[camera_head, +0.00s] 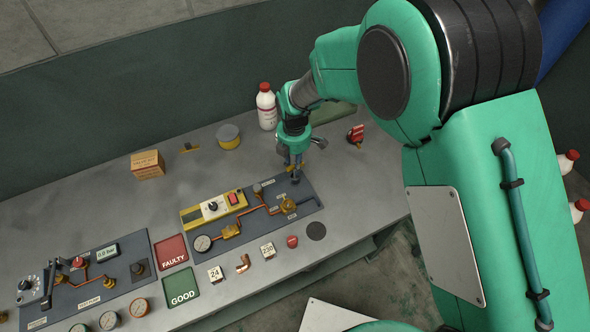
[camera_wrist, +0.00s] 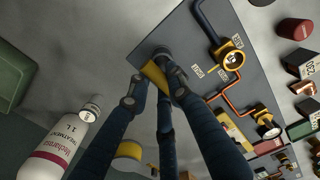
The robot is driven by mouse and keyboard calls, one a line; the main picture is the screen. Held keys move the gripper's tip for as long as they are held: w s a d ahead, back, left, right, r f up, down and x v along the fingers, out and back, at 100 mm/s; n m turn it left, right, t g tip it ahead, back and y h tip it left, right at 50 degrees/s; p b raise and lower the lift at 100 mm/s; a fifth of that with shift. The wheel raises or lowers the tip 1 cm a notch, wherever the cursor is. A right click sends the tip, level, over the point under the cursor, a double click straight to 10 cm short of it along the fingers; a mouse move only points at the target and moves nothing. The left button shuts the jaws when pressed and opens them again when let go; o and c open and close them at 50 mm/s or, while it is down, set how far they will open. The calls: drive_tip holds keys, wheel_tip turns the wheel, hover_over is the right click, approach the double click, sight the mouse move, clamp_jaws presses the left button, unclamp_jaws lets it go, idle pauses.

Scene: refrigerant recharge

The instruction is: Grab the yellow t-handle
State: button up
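The yellow t-handle (camera_wrist: 154,76) shows in the wrist view as a small yellow bar beside a dark round stem, over the near corner of the dark valve panel. My gripper (camera_wrist: 157,84) is around it, with dark blue fingers on both sides and another finger behind. Whether the fingers press on the bar is not clear. In the head view my gripper (camera_head: 293,165) points down at the panel's back right corner, with a bit of yellow between the fingertips. The fingers hide most of the handle there.
A white bottle with a red cap (camera_head: 267,107) and a yellow tin (camera_head: 229,136) stand behind my gripper. A red-handled item (camera_head: 356,134) lies to its right. The valve panel (camera_head: 308,205) carries copper pipes, a gauge and yellow valves. A small cardboard box (camera_head: 147,165) stands left.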

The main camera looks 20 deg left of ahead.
clamp_jaws()
drive_tip(key=shift+r, duration=0.85)
wheel_tip(320, 180, up, 2)
drive_tip(key=shift+r+p, duration=0.1)
drive_tip(key=shift+p, duration=0.25)
drive_tip(key=s+d+r, duration=0.1)
drive_tip(key=s+d, duration=0.8)
drive_tip(key=s, duration=0.3)
drive_tip(key=shift+s+d+p, duration=0.3)
drive_tip(key=shift+s+p, duration=0.1)
drive_tip(key=shift+p, duration=0.05)
